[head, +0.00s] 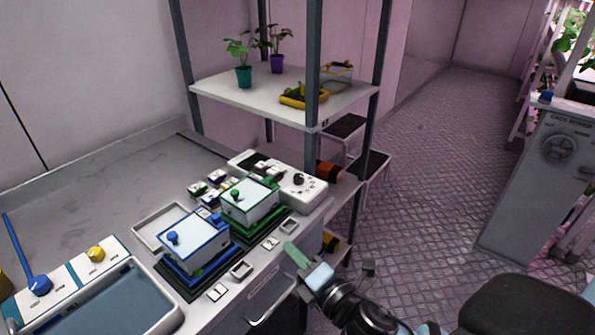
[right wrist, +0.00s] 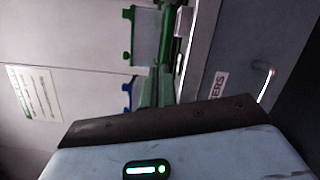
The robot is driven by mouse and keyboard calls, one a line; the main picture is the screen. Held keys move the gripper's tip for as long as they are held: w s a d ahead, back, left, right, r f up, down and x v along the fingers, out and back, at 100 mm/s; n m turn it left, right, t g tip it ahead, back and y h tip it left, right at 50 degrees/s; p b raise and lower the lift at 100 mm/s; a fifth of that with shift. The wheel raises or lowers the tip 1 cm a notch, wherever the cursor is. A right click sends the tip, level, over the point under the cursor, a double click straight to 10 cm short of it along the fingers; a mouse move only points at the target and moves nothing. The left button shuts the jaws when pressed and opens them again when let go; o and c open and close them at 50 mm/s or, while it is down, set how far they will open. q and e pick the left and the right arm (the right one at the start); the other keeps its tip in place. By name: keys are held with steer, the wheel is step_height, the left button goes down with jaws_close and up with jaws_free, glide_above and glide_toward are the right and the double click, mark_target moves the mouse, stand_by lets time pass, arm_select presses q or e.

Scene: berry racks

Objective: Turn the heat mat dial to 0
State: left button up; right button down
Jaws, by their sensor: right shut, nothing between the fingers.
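A white control box (head: 312,188) with a dark round dial (head: 299,180) sits at the back right end of the bench, behind the green-framed lidded tray. I cannot read its markings or the dial's setting, and cannot tell for certain that it is the heat mat dial. My right gripper (head: 292,250) is shut and empty, just off the bench's front edge, apart from the dial and nearer to me. In the right wrist view its fingers (right wrist: 155,90) point toward the green and blue trays; the dial cannot be made out there. My left gripper is not in view.
A green-framed tray (head: 250,203) and a blue-framed tray (head: 193,243) have white lids with knobs. Small labelled blocks line the front edge. A blue knob (head: 40,286) and yellow knob (head: 96,254) are at left. A shelf post (head: 312,70) rises behind the box. A drawer handle (right wrist: 265,82) is below.

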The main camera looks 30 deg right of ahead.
steer(key=s+d+f+m+g+h, duration=0.4)
steer(key=s+f+m+g, duration=0.1)
steer(key=s+f+m, duration=0.45)
steer(key=s+f+m+g, duration=0.4)
steer(key=s, duration=0.5)
steer(key=s+a+f+m+g+y, duration=0.1)
steer(key=s+f+m+g, duration=0.25)
steer(key=s, duration=0.45)
steer(key=s+f+m+g, duration=0.3)
steer(key=s+g, duration=0.1)
steer(key=s, duration=0.5)
steer(key=w+a+f+m+t+y, duration=0.1)
steer(key=w+a+f+t+y, duration=0.1)
steer(key=a+f+t, duration=0.2)
steer(key=shift+a+f+m+t, duration=0.35)
steer(key=shift+f+t, duration=0.6)
steer(key=shift+f, duration=1.25)
steer(key=shift+s, duration=0.1)
